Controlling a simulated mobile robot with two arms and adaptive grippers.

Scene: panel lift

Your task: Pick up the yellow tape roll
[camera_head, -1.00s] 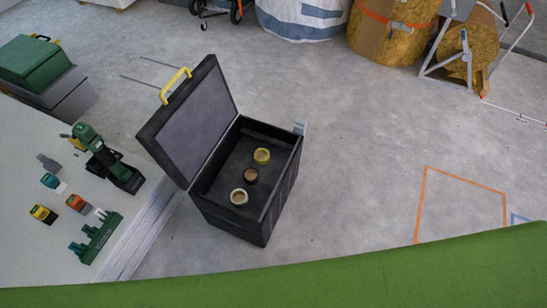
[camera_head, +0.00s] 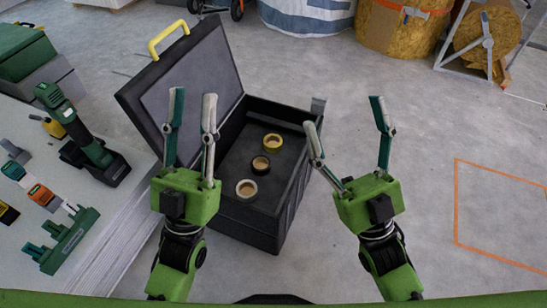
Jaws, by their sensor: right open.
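The yellow tape roll (camera_head: 272,141) lies inside the open black toolbox (camera_head: 290,205), the farthest of three rolls in a row. A black tape roll (camera_head: 261,165) lies nearer, and a white tape roll (camera_head: 247,189) is nearest. My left gripper (camera_head: 191,100) is open and empty, its fingers pointing up in front of the raised lid. My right gripper (camera_head: 345,115) is open and empty, to the right of the toolbox, with its left finger close to the box's right rim in the picture. Neither gripper touches a roll.
The toolbox lid (camera_head: 185,85) stands open on the left, with a yellow handle (camera_head: 168,38). A white workbench (camera_head: 110,220) with a green drill (camera_head: 80,130) and several small tools is at the left. Concrete floor (camera_head: 420,120) is clear at the right.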

